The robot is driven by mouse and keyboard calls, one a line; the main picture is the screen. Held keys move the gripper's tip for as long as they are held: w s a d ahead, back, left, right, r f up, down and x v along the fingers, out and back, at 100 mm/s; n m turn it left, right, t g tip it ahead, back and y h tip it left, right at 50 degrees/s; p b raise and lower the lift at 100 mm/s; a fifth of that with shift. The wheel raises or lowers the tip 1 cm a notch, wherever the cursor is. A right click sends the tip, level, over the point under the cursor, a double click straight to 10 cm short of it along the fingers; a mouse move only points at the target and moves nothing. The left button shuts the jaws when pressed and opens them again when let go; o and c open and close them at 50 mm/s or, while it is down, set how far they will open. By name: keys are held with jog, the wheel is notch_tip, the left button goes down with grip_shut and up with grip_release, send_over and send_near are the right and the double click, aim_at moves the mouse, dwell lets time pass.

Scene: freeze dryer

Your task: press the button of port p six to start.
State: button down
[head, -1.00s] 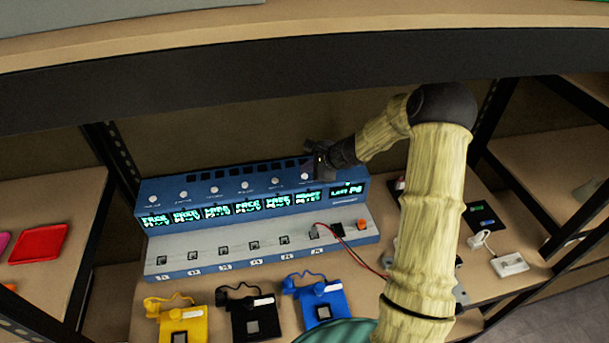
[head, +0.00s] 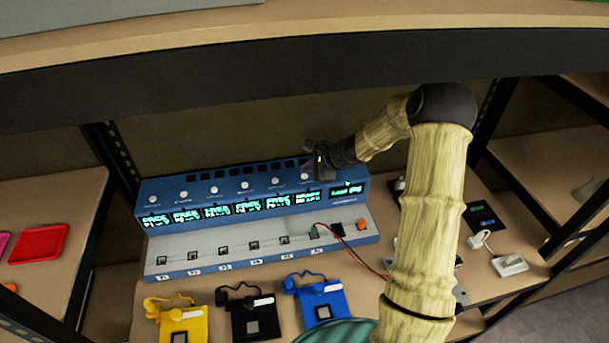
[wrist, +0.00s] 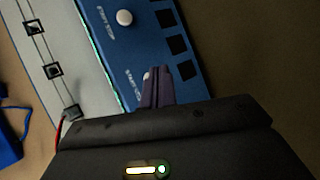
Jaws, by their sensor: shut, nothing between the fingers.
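The blue and grey port station (head: 157,267) stands on the shelf with a row of white round buttons along its blue top. The sixth button (head: 305,176), at the right end of the row, is beside my gripper (head: 318,162) in the head view. In the wrist view my gripper (wrist: 156,78) has its fingers together and empty. The same button shows there as a small white edge (wrist: 147,76), mostly hidden by the fingers. I cannot tell whether they touch it. The sixth port socket (head: 314,235) has a red and black cable (head: 355,257) running from it.
An orange button (head: 361,224) sits at the station's right end. Yellow (head: 180,325), black (head: 250,318) and blue (head: 322,302) holders stand in front. A dark shelf beam (head: 230,90) crosses above the station. A red tray (head: 38,244) lies at left.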

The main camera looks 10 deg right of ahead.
aim_at(307, 176)
jog(key=shift+f+b, duration=0.45)
jog(key=shift+b, duration=0.2)
jog(key=shift+f, duration=0.1)
dwell(0.4)
jog(key=shift+r, duration=0.6)
notch_tip(307, 176, up, 6)
jog(key=p, duration=0.4)
jog(key=shift+p, duration=0.35)
jog(key=shift+a, duration=0.1)
dwell(0.8)
